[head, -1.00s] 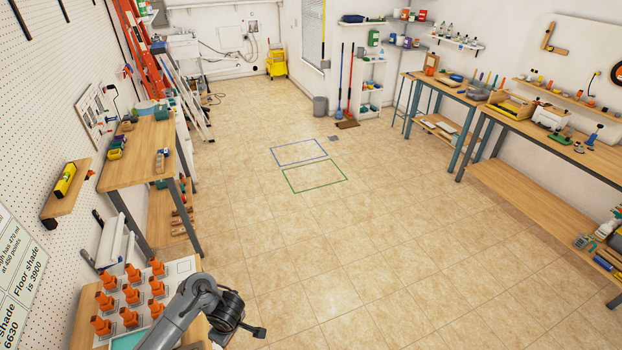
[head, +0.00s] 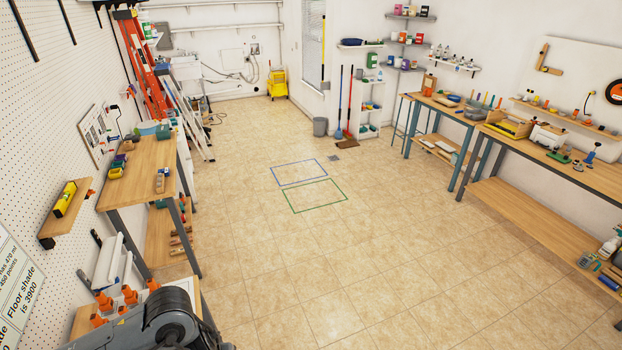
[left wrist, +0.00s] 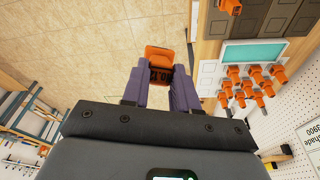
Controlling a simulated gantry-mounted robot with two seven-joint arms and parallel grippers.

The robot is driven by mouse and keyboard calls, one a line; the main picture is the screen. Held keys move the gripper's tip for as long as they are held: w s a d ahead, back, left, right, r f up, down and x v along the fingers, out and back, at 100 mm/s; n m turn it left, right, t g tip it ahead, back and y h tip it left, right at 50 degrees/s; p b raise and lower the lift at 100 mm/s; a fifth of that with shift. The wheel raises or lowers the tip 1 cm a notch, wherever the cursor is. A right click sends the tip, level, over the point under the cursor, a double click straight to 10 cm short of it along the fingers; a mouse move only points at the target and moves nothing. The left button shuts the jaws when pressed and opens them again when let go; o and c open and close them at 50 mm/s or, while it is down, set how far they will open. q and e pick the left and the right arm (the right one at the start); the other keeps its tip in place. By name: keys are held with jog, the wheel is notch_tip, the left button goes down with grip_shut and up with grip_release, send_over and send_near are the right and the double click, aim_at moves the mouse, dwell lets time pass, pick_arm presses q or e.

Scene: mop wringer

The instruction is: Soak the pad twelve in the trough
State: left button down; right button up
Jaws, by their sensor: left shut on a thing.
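In the left wrist view an orange pad (left wrist: 158,53) with a dark label that seems to read No.12 is held between the purple fingers of my left gripper (left wrist: 160,74). My left gripper is shut on it. The trough (left wrist: 252,53), a pale rectangle with a teal inside, lies to the right of the held pad in that view, apart from it. The pad appears against the tiled floor. In the head view my left arm fills the bottom left, and the held pad and the trough do not show. My right gripper is not in view.
Several other orange pads (left wrist: 238,82) stand beside the trough, and some show in the head view (head: 130,296). Dark grey panels (left wrist: 250,20) lie on the far side of the trough. A pegboard wall (head: 60,130) borders the left. The floor's middle is clear.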

pick_arm(q)
jog(key=shift+m, duration=0.5)
jog(key=f+b, duration=0.1)
jog(key=s+f+b, duration=0.2)
jog(key=f, duration=0.1)
jog(key=shift+s+a, duration=0.2)
jog(key=shift+a, duration=0.1)
jog(key=shift+r+g, duration=0.1)
jog(key=shift+g, duration=0.2)
